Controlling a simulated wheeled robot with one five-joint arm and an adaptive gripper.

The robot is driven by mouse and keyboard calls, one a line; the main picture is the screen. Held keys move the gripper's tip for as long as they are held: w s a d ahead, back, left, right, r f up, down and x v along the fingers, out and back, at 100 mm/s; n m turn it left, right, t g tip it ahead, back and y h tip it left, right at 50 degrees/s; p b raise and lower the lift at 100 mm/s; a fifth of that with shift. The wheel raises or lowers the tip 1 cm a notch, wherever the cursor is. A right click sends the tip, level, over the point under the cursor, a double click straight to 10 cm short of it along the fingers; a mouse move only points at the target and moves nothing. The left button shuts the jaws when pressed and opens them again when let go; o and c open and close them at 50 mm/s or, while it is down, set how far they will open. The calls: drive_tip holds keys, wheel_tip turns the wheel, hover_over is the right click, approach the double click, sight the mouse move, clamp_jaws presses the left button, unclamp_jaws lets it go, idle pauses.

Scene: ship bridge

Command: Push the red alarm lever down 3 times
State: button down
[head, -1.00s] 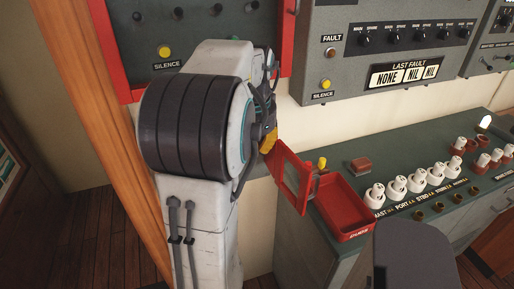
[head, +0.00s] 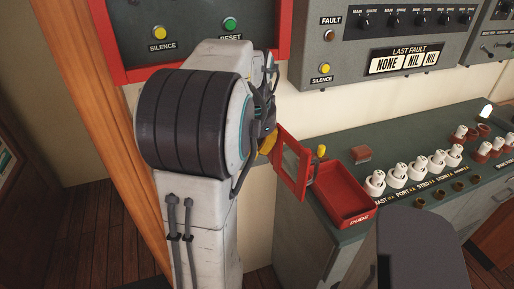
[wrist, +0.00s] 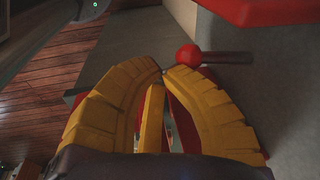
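In the wrist view a lever with a round red knob (wrist: 188,55) and a grey shaft sticks out to the right, just beyond my fingertips. My gripper (wrist: 163,72) has its yellow fingers drawn together at the tips; I see nothing held between them. Whether a finger touches the knob I cannot tell. In the head view most of my gripper is hidden behind my arm, with a bit of yellow finger (head: 267,144) showing beside an open red frame (head: 293,168). The red lever cannot be made out in the head view.
A red open tray (head: 345,203) sits at the left end of the green console (head: 405,205), with a yellow knob (head: 320,151) behind it. Rows of white switches (head: 398,172) stand to the right. A grey fault panel (head: 400,35) and a red-framed panel (head: 130,75) are on the wall.

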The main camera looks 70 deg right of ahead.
drive_tip(key=shift+r, duration=0.15)
drive_tip(key=shift+r+p, duration=0.7)
drive_tip(key=shift+p, duration=0.05)
drive_tip(key=shift+r, duration=0.1)
wheel_tip(320, 180, up, 12)
drive_tip(key=a, duration=0.2)
idle(0.5)
drive_tip(key=shift+s+f+n, duration=0.1)
drive_tip(key=shift+f+n, duration=0.1)
drive_tip(key=shift+n, duration=0.1)
idle(1.3)
